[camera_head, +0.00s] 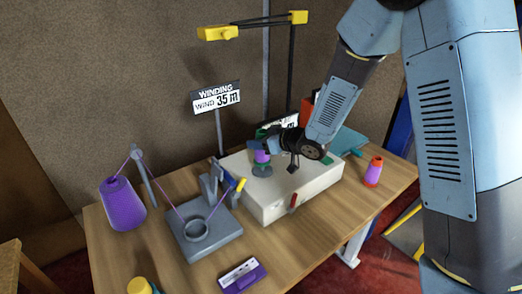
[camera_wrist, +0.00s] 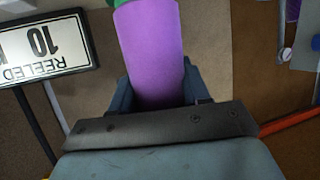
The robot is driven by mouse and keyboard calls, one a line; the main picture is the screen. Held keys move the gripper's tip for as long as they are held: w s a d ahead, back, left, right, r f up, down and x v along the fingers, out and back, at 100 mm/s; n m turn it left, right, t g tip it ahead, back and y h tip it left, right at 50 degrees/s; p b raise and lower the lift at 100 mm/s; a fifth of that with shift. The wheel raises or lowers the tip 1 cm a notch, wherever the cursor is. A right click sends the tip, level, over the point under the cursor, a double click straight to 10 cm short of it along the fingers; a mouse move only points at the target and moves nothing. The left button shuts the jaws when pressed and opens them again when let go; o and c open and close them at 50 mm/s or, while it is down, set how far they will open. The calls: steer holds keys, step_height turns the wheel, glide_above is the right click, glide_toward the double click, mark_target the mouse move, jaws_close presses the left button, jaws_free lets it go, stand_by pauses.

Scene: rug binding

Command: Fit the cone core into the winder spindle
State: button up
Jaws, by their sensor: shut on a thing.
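My gripper (camera_head: 263,147) is shut on a purple piece with a green end, which I take to be the cone core (camera_wrist: 150,50). In the head view the purple core (camera_head: 261,157) shows below the fingers, above a dark round disc (camera_head: 262,170) on the white box; I cannot tell whether they touch. In the wrist view the core sits between both fingers, its green end at the top edge. The ring looks empty.
A large purple thread cone (camera_head: 121,206) stands at left, its thread running over a guide arm (camera_head: 143,172) to the winder. The white box (camera_head: 290,200) fills the middle. A red spool (camera_head: 373,172) stands at right, a purple block (camera_head: 240,275) in front. A sign (camera_head: 216,98) rises behind.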

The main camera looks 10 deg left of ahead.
step_height(320, 180, down, 3)
steer(key=shift+f, duration=0.2)
steer(key=o, duration=1.1)
steer(key=shift+c, duration=0.2)
